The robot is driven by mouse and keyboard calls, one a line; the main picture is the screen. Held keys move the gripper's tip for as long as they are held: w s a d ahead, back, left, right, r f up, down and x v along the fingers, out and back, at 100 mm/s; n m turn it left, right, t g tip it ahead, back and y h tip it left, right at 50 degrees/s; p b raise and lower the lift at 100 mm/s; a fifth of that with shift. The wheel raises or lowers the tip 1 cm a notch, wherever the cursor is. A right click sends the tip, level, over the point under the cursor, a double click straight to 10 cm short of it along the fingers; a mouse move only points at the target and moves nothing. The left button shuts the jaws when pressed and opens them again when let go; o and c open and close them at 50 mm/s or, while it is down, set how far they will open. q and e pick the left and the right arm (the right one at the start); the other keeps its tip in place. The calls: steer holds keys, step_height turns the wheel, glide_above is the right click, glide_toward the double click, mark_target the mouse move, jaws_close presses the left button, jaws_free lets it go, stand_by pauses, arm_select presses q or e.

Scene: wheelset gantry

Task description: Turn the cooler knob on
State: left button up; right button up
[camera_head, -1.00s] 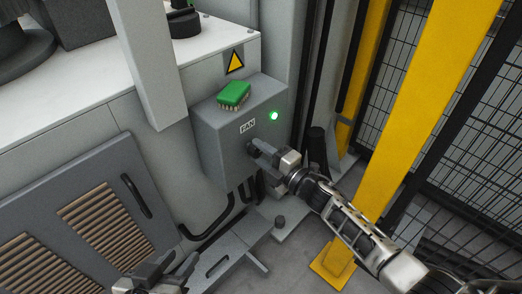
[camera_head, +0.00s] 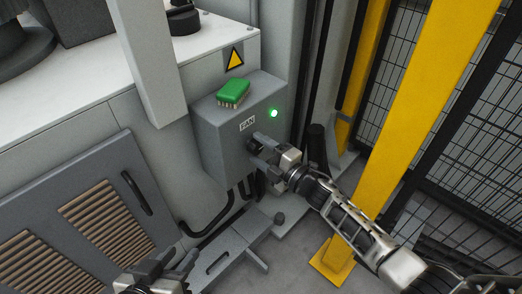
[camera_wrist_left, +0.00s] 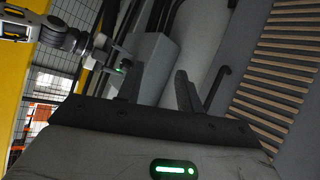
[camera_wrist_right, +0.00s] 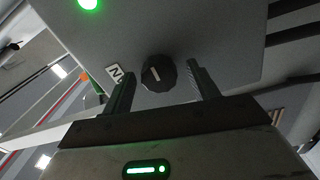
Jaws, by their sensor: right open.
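The cooler knob (camera_head: 254,144) is a dark round dial on the front of the grey FAN box (camera_head: 222,150). In the right wrist view the knob (camera_wrist_right: 158,74) shows a white pointer line. My right gripper (camera_head: 266,152) is open just in front of the knob. In the right wrist view its fingers (camera_wrist_right: 160,88) stand apart on either side of the knob, with gaps visible. A green lamp (camera_head: 274,114) is lit on the box; it also shows in the right wrist view (camera_wrist_right: 88,3). My left gripper (camera_head: 170,266) is open and empty, low at the bottom.
A green-backed brush (camera_head: 234,92) lies on top of the box. A yellow warning triangle (camera_head: 235,62) is on the wall above. A yellow post (camera_head: 410,100) and mesh fence (camera_head: 480,120) stand right. A louvred panel (camera_head: 90,220) is at left.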

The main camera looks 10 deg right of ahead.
arm_select(q)
steer(key=shift+r, duration=0.1)
arm_select(e)
steer(key=shift+s+d, duration=0.2)
steer(key=shift+s, duration=0.05)
arm_select(q)
steer(key=f+p, duration=0.1)
steer(key=a+g+p, duration=0.1)
steer(key=shift+s+f+y+p, duration=0.3)
steer(key=shift+f+y, duration=0.05)
steer(key=shift+y, duration=0.05)
arm_select(e)
steer(key=v, duration=1.5)
steer(key=shift+s, duration=0.2)
steer(key=shift+f, duration=0.1)
arm_select(q)
steer(key=shift+s+d, duration=0.1)
